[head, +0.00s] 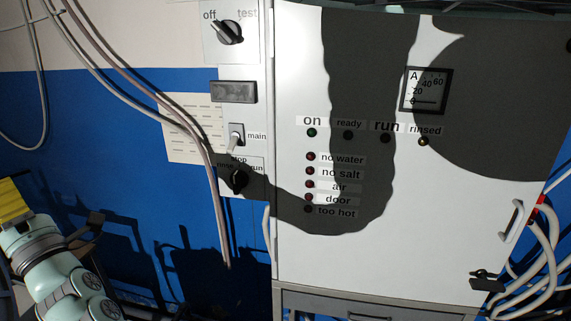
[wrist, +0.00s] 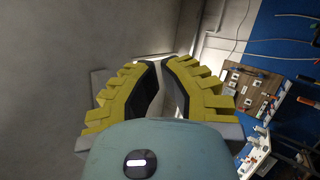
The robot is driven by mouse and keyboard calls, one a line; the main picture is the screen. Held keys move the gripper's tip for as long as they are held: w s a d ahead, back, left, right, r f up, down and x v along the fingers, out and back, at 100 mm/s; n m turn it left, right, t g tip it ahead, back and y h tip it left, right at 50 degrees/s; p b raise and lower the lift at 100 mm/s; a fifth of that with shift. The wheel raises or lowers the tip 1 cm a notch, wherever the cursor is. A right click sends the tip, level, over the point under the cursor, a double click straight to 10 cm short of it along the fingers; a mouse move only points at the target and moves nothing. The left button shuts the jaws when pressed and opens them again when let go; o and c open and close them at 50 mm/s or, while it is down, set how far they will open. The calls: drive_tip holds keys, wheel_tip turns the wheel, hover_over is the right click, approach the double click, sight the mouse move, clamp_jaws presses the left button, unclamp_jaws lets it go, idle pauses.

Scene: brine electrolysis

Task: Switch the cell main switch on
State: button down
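The cell main switch (head: 236,137) is a small toggle on a light plate labelled "main", left of the white cabinet door in the head view. Its pale lever appears to point down. My gripper shows at the lower left edge of the head view as a yellow finger pad (head: 14,200), well below and left of the switch. In the wrist view my gripper (wrist: 163,66) has two yellow ribbed fingers leaning inward, with a narrow gap between the tips. I see nothing held. The switch is not seen in the wrist view.
An off/test knob (head: 229,32) sits above the switch and a stop/run knob (head: 237,180) below it. Hanging cables (head: 190,120) pass close to the switch's left. The cabinet door (head: 460,220) carries indicator lamps, an ammeter (head: 426,91) near zero and a handle (head: 513,221).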

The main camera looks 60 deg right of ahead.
drive_tip(key=w+d+f+n+g+h+b, duration=0.1)
drive_tip(key=d+f+n+g+h+b, duration=0.2)
drive_tip(key=d+h, duration=0.5)
drive_tip(key=g+h+b, duration=0.4)
drive_tip(key=g+h, duration=0.7)
drive_tip(key=g, duration=0.4)
approach(232, 144)
wheel_tip(232, 144, down, 3)
drive_tip(key=a, duration=0.1)
drive_tip(key=shift+w+f, duration=0.15)
drive_tip(key=p+x, duration=0.5)
drive_tip(key=x, duration=0.3)
drive_tip(key=shift+d, duration=0.25)
drive_tip(key=shift+w+d, duration=0.45)
drive_tip(key=shift+d, duration=0.15)
